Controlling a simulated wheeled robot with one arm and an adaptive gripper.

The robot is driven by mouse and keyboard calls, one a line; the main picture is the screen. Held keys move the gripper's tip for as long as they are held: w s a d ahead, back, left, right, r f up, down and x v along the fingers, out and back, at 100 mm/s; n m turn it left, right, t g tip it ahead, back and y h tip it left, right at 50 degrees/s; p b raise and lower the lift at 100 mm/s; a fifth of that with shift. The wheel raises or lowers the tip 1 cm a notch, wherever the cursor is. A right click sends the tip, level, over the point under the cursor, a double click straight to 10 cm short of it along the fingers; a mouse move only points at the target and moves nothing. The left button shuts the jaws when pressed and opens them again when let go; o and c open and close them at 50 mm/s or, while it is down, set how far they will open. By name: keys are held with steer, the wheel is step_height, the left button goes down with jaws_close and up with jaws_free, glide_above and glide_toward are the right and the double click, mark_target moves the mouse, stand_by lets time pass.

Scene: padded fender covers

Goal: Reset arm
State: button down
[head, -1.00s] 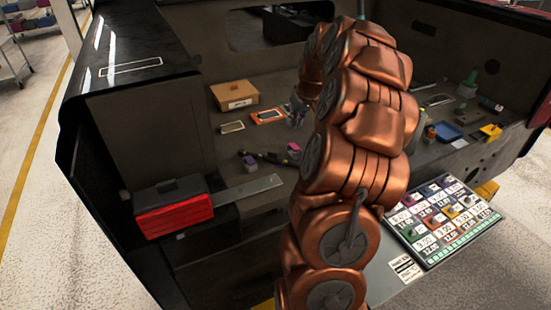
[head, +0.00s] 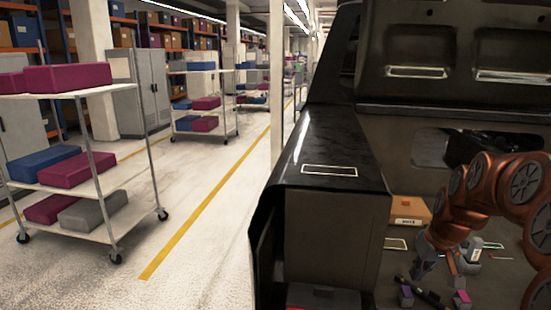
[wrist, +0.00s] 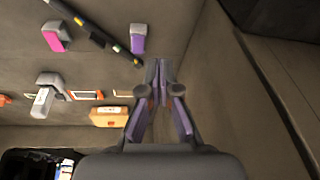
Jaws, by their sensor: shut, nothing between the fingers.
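My copper-coloured arm (head: 478,192) reaches in from the right edge of the head view, bent downward. My gripper (head: 418,274) hangs at its end over the work surface, near an orange box. In the wrist view the gripper (wrist: 160,68) has its fingers together with nothing between them. The orange box (wrist: 110,116) is below and left of the fingers there, and shows in the head view (head: 408,210).
A purple-topped block (wrist: 138,42), a pink-topped block (wrist: 56,38) and a black tool (wrist: 84,22) lie near the gripper. A dark panel (head: 335,170) walls the bay's left. A cart (head: 85,92) with padded covers stands left; the aisle (head: 200,250) is clear.

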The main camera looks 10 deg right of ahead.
steer(key=shift+n+g, duration=0.5)
steer(key=shift+g, duration=0.1)
steer(key=s+a, duration=0.1)
steer(key=a, duration=0.2)
steer(key=s+a+r, duration=0.1)
steer(key=s+a, duration=0.1)
steer(key=a, duration=0.1)
steer(key=s+a+p, duration=0.1)
steer(key=s+a, duration=0.1)
steer(key=a, duration=0.2)
steer(key=shift+s+r, duration=0.15)
steer(key=shift+r, duration=0.15)
steer(key=shift+g, duration=0.4)
steer(key=s+a, duration=0.4)
steer(key=shift+s+a+r, duration=0.1)
steer(key=shift+s+a, duration=0.05)
steer(key=shift+a, duration=0.15)
steer(key=s+a+g+p, duration=0.1)
steer(key=s+a, duration=0.1)
steer(key=s, duration=0.4)
steer(key=s+a+g, duration=0.1)
steer(key=s+a, duration=0.2)
steer(key=s, duration=0.3)
steer(key=s+a+f+p, duration=0.1)
steer(key=s+a, duration=0.1)
steer(key=s, duration=0.4)
steer(key=shift+s+a+n+g+p, duration=0.3)
steer(key=shift+a+g, duration=0.05)
steer(key=shift+g, duration=0.05)
